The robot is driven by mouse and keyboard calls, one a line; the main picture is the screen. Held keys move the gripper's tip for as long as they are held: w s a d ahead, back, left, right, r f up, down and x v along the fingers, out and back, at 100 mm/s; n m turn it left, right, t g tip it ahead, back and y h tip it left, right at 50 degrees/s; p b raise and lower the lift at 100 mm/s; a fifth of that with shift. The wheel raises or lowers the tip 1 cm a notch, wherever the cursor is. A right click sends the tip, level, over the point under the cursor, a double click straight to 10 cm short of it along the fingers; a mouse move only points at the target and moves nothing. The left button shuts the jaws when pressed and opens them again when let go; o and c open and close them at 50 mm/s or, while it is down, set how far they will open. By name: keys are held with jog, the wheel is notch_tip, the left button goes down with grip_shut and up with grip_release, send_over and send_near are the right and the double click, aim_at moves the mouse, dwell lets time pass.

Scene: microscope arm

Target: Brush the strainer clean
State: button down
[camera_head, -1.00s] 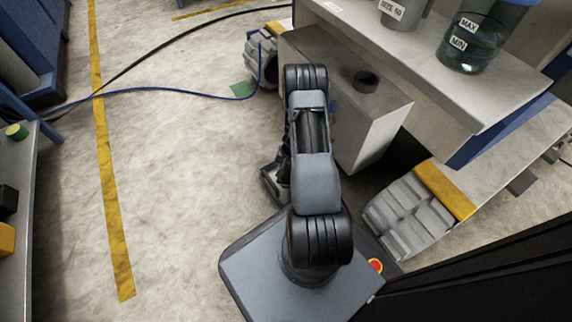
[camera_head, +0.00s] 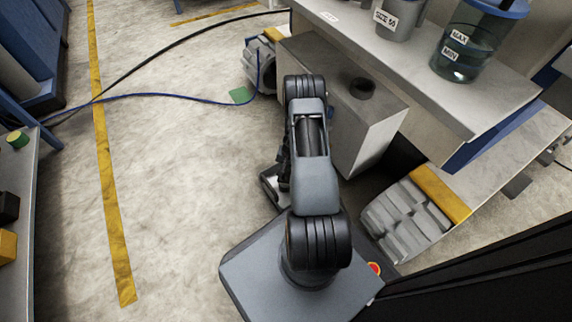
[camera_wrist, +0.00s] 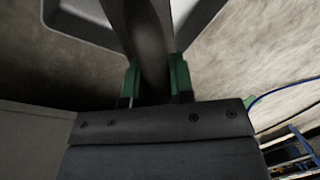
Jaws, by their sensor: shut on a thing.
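My gripper (camera_wrist: 155,82), with green fingertips, shows in the wrist view. It is shut on a long dark grey bar (camera_wrist: 143,40), which runs up out of the top of that view. I cannot tell whether the bar is a brush handle or part of something else. A pale grey surface with a raised rim (camera_wrist: 85,20) lies behind the bar; I cannot tell what it is. In the head view my arm hides the fingertips. I cannot make out a strainer in either view.
A clear jar (camera_head: 468,45) marked MAX and MIN holds liquid on the pale shelf (camera_head: 400,75) at the upper right. A grey cup (camera_head: 397,20) with a size label stands beside it. A grey box (camera_head: 335,90) adjoins my arm. A blue cable (camera_head: 160,95) crosses open floor.

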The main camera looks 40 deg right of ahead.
jog(key=shift+r, duration=0.1)
jog(key=shift+r+p, duration=2.3)
jog(key=shift+r, duration=1.15)
